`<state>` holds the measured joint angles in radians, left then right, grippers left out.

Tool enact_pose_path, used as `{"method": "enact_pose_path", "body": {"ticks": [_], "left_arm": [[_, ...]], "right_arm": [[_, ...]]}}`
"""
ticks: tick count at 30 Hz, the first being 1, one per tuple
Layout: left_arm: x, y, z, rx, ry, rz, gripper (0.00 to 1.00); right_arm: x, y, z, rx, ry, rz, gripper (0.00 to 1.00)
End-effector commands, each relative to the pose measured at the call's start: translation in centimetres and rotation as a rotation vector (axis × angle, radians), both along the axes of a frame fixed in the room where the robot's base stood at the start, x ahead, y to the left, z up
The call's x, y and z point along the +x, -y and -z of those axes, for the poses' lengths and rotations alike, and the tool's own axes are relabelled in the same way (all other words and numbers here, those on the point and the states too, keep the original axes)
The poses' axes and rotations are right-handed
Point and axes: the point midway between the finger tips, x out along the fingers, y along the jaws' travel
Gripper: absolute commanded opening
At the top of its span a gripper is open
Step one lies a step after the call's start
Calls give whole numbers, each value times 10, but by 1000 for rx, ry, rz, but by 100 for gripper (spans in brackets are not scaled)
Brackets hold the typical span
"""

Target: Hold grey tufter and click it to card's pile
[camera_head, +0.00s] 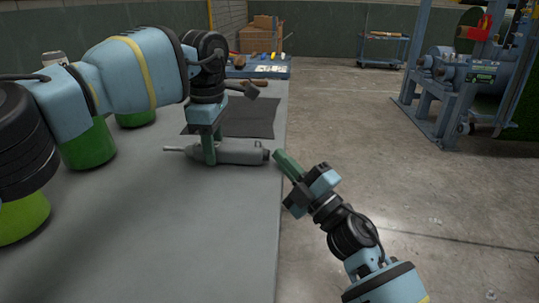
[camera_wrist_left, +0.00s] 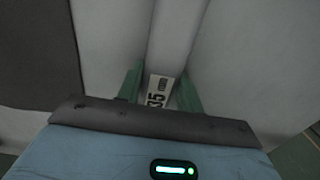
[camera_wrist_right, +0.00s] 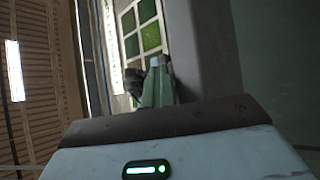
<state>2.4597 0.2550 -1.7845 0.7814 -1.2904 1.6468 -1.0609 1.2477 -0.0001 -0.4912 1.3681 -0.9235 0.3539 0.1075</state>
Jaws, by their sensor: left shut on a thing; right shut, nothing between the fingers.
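The grey tufter (camera_head: 240,152) is a slim grey tool with a thin rod at its left end and a dark cap at its right end. My left gripper (camera_head: 209,152) is shut around its body, at the grey table. In the left wrist view the tufter (camera_wrist_left: 178,35) runs between the green fingers (camera_wrist_left: 160,90), with a white label on it. My right gripper (camera_head: 278,155) is shut and empty, its tip close to the tufter's right end. Its shut fingers (camera_wrist_right: 156,70) also show in the right wrist view. I cannot pick out a card with pile for certain.
The grey table (camera_head: 190,240) bears a dark flat mat (camera_head: 262,118) behind the tufter. Green cylinders (camera_head: 90,145) stand at the left under my left arm. A blue tray (camera_head: 283,71) with small items lies at the table's far end. Concrete floor is open to the right.

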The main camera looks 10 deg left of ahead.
Motion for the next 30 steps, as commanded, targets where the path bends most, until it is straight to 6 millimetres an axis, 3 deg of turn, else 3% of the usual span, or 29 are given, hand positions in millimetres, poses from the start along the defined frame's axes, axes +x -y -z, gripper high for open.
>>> {"method": "enact_pose_path", "body": {"ticks": [1,11,30], "left_arm": [[0,0,0,-1,1,0,0],[0,0,0,-1,1,-1,0],[0,-1,-1,0,1,-1,0]], "right_arm": [[-1,-1,14,-16,-17,-3,0],[0,4,15,-19,-17,3,0],[1,52,8,-8,-10,6,0]]}}
